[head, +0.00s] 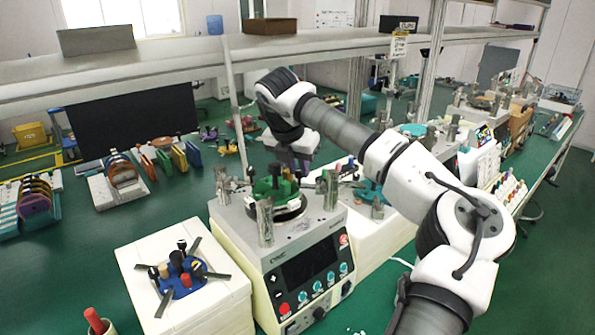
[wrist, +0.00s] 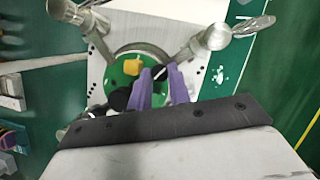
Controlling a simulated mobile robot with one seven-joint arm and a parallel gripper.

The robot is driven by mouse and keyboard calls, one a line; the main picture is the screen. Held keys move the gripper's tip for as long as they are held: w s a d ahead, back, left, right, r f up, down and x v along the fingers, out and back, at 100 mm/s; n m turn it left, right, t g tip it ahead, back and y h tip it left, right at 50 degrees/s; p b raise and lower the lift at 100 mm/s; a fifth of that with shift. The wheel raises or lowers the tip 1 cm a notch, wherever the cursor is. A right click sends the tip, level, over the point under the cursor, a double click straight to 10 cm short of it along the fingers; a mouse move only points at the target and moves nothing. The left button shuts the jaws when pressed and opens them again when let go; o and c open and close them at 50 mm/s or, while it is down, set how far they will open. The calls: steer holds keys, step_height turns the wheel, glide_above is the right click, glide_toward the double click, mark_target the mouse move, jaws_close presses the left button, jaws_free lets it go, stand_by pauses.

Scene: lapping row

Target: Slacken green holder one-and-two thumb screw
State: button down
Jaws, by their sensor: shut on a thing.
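The green holder (head: 274,190) sits on top of a lapping machine; in the wrist view it is a green round body (wrist: 125,88). A yellow knob (wrist: 132,67) and a black knob (wrist: 118,99) stand on it. My gripper (wrist: 160,76), with purple fingers, reaches down over the holder's right part in the wrist view. The fingers are shut on a small dark thumb screw (wrist: 160,71), mostly hidden between them. In the head view my gripper (head: 291,168) is just above the holder, and the fingertips are hard to make out there.
Metal posts (wrist: 212,37) stand around the holder on the machine (head: 305,262). A blue holder (head: 182,274) with several knobs rests on a white block (head: 205,312) at the left. A shelf (head: 150,70) crosses behind my arm.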

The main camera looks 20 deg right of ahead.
steer(key=n+t+y+b, duration=0.1)
steer(key=n+b, duration=0.1)
steer(key=n, duration=0.2)
steer(key=shift+s+d+b, duration=0.1)
steer(key=shift+d+b, duration=0.05)
steer(key=shift+b, duration=0.2)
steer(key=n+y, duration=0.1)
steer(key=n, duration=0.1)
steer(key=n+y, duration=0.1)
steer(key=n, duration=0.2)
steer(key=shift+d+r+t, duration=0.1)
steer(key=shift+d+t, duration=0.05)
steer(key=shift+t, duration=0.15)
steer(key=n+y+p, duration=0.1)
steer(key=n, duration=0.1)
steer(key=n+y+p, duration=0.1)
steer(key=n, duration=0.2)
steer(key=shift+d+r, duration=0.1)
steer(key=shift+d, duration=0.1)
steer(key=shift+n+g+y+p, duration=0.4)
steer(key=shift+n+p, duration=0.25)
steer(key=shift+n, duration=0.65)
steer(key=c, duration=1.6)
jaws_free()
